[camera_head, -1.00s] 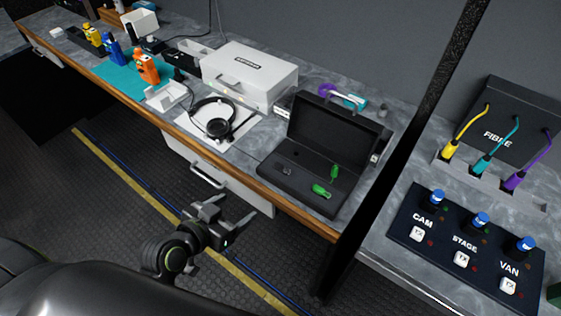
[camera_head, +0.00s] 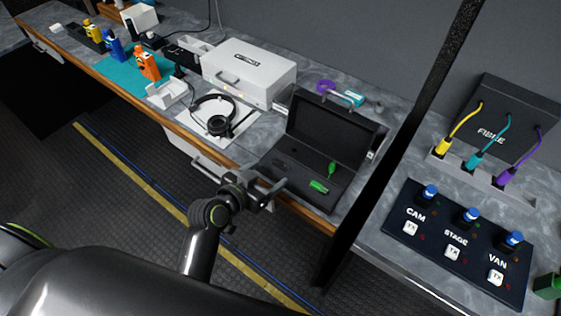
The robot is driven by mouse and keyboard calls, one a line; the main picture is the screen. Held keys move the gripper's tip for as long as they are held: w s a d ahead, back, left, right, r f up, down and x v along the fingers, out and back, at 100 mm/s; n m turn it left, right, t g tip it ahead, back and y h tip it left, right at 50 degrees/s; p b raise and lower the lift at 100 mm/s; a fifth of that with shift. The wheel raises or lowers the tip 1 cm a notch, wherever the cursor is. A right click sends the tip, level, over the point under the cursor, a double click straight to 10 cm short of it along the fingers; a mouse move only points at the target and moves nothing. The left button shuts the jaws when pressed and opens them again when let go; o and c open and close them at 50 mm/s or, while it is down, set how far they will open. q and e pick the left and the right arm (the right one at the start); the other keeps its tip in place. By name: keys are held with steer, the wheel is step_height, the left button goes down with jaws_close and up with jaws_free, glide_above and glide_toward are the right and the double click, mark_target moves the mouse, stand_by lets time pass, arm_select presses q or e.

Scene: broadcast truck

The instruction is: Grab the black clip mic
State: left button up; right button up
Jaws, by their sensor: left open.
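An open black case (camera_head: 316,160) stands on the counter with its lid raised. A small dark item, which looks like the black clip mic (camera_head: 281,163), lies in the left part of the case's base; it is hard to make out against the black lining. A green item (camera_head: 319,187) lies near the front of the case, and another green piece (camera_head: 331,169) is behind it. My left gripper (camera_head: 268,188) is open and empty, at the counter's front edge just in front of the case's left side. My right gripper is not in view.
A headset (camera_head: 216,124) lies on a white sheet left of the case, with a white box (camera_head: 249,73) behind. A dark post (camera_head: 398,150) rises right of the case. A CAM/STAGE/VAN panel (camera_head: 455,240) is beyond it. A drawer handle (camera_head: 209,168) protrudes below the counter.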

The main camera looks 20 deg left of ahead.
mark_target(281, 164)
arm_select(q)
steer(key=shift+p+x, duration=0.9)
steer(key=shift+x, duration=1.65)
steer(key=shift+w+d+f, duration=0.1)
steer(key=shift+w, duration=0.25)
steer(key=shift+c, duration=0.4)
steer(key=c, duration=0.9)
